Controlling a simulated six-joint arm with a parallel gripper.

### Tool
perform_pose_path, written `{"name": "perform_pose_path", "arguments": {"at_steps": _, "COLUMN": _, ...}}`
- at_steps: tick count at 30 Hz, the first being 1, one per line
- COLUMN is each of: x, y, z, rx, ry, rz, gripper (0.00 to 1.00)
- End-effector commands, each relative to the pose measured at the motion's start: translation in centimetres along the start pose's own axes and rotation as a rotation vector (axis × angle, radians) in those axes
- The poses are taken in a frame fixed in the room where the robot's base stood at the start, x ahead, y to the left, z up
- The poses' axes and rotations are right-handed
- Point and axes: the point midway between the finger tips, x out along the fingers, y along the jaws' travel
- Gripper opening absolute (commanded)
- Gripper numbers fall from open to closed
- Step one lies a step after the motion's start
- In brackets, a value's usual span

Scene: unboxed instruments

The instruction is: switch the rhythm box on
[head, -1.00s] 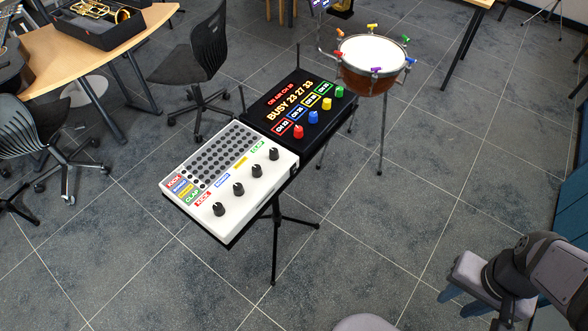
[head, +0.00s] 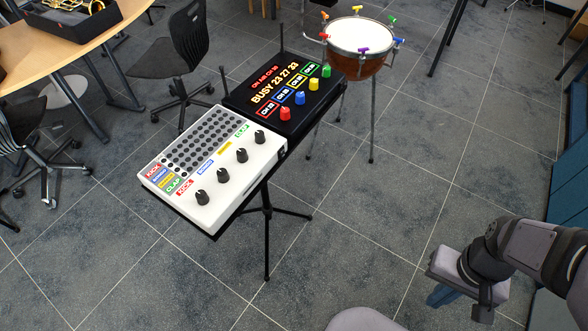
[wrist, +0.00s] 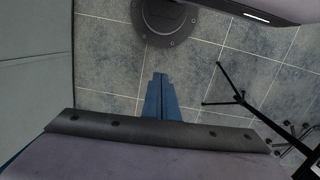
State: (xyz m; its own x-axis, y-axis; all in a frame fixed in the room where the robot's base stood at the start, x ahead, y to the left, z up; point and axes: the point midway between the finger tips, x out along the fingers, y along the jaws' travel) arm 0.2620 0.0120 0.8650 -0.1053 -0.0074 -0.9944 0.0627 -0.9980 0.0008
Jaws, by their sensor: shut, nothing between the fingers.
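The rhythm box appears to be the white box (head: 217,168) on the stand at the picture's centre-left in the head view. Its top has a grid of dark round pads, coloured labels such as KICK and CLAP, and a row of several black knobs. I cannot make out a power switch on it. My gripper (head: 440,295) is at the lower right of the head view, well apart from the box. Its blue fingers are together and empty, pointing toward the floor in the wrist view (wrist: 159,96). The box is not recognisable in the wrist view.
A black box (head: 287,92) with lit red and yellow text and coloured knobs stands right behind the white box. A drum (head: 358,48) stands beyond it. A black stand (head: 267,220) supports the boxes. Chairs and a wooden table (head: 120,22) are at left. Open tiled floor lies between.

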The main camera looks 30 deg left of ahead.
Motion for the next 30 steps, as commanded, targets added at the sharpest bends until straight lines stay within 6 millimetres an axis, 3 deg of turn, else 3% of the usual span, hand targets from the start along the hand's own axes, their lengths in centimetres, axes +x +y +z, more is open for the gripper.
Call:
{"name": "perform_pose_path", "arguments": {"at_steps": 1, "x": 3.0, "y": -0.2, "z": 0.1, "rx": -0.012, "ry": -0.029, "rz": 0.001, "gripper": 0.00}}
{"name": "perform_pose_path", "arguments": {"at_steps": 8, "x": 10.2, "y": -0.5, "z": -0.2, "rx": -0.089, "ry": -0.124, "rz": 0.034, "gripper": 0.00}}
{"name": "perform_pose_path", "arguments": {"at_steps": 11, "x": 13.4, "y": 0.3, "z": -1.4, "rx": -0.168, "ry": -0.141, "rz": 0.080, "gripper": 0.00}}
{"name": "perform_pose_path", "arguments": {"at_steps": 14, "x": 16.7, "y": 1.0, "z": -4.6, "rx": -0.288, "ry": -0.087, "rz": 0.138, "gripper": 0.00}}
{"name": "perform_pose_path", "arguments": {"at_steps": 16, "x": 19.0, "y": 1.1, "z": -8.4, "rx": -0.419, "ry": -0.001, "rz": 0.176, "gripper": 0.00}}
{"name": "perform_pose_path", "arguments": {"at_steps": 22, "x": 20.5, "y": -1.8, "z": -18.0, "rx": -0.810, "ry": 0.281, "rz": 0.220, "gripper": 0.00}}
{"name": "perform_pose_path", "arguments": {"at_steps": 27, "x": 19.0, "y": -6.6, "z": -23.8, "rx": -1.138, "ry": 0.528, "rz": 0.221, "gripper": 0.00}}
{"name": "perform_pose_path", "arguments": {"at_steps": 30, "x": 17.3, "y": -10.1, "z": -26.0, "rx": -1.328, "ry": 0.678, "rz": 0.214, "gripper": 0.00}}
